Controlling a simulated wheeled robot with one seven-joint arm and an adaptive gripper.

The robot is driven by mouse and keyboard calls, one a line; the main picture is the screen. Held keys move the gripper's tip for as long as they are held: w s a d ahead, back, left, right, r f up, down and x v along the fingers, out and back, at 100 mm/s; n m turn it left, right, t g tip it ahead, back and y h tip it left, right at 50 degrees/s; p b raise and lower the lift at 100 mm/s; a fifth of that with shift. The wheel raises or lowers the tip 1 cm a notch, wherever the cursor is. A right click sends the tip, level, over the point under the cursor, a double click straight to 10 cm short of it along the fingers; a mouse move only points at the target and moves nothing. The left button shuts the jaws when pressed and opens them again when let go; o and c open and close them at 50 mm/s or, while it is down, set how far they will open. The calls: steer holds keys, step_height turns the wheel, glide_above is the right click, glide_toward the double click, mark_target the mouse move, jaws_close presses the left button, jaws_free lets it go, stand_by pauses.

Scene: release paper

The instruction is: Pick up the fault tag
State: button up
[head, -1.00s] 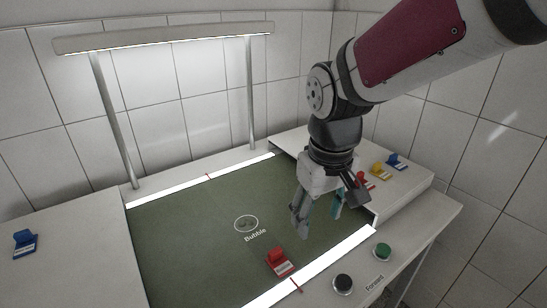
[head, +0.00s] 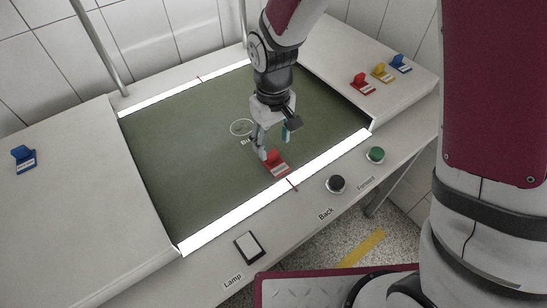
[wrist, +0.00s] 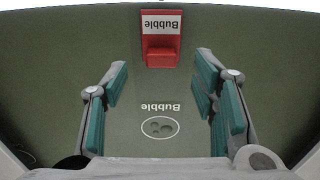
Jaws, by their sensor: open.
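A red fault tag (head: 276,163) with a white label reading "Bubble" lies on the green paper surface (head: 180,165) close to its near lit edge. The tag also shows at the top middle of the wrist view (wrist: 161,38), upside down. My gripper (head: 272,146) points down just behind the tag in the head view. In the wrist view my gripper (wrist: 161,75) is open and empty, its teal pads either side of the gap. The tag lies beyond the fingertips, roughly centred between them. A printed "Bubble" circle (wrist: 160,127) shows between the fingers.
Another red tag (head: 362,84), a yellow tag (head: 382,72) and a blue tag (head: 400,63) stand on the right white shelf. A blue tag (head: 23,157) is on the left shelf. A black button (head: 335,184), a green button (head: 375,155) and a lamp switch (head: 249,247) line the front.

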mark_target(273, 155)
steer(key=shift+s+f+p, duration=0.15)
steer(key=shift+f+p, duration=0.2)
steer(key=shift+f, duration=2.45)
steer(key=c, duration=1.1)
